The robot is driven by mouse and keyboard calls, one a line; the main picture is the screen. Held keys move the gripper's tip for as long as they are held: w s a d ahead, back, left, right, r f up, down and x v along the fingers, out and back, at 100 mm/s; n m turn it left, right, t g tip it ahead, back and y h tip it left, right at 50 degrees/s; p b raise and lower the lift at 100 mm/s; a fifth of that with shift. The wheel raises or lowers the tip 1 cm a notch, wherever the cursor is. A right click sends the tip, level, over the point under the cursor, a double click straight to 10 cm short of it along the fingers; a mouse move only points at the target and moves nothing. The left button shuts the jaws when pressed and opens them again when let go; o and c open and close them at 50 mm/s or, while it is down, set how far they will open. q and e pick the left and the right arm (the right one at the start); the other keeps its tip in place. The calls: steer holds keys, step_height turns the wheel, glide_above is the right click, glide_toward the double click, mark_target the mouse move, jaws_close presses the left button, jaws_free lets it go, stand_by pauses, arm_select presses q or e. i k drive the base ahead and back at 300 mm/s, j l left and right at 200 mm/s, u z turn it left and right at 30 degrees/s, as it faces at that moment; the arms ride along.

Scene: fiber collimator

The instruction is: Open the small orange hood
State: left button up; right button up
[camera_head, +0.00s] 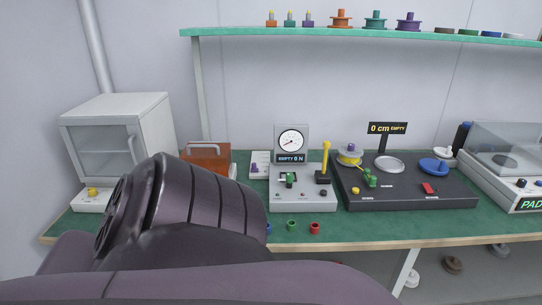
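The small orange hood (209,156) stands at the back of the green bench, left of the middle, just right of the white cabinet. The large arm link fills the lower left and centre of the view. Neither gripper's fingers are in view.
The white cabinet (118,136) stands at left. A grey gauge station (301,201) with a yellow lever, a black spool station (420,195) and a clear-lidded unit (502,150) stand rightward. Small coloured cups lie near the front edge. A shelf (350,34) with spools hangs above.

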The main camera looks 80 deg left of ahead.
mark_target(213, 158)
steer(key=u, duration=2.35)
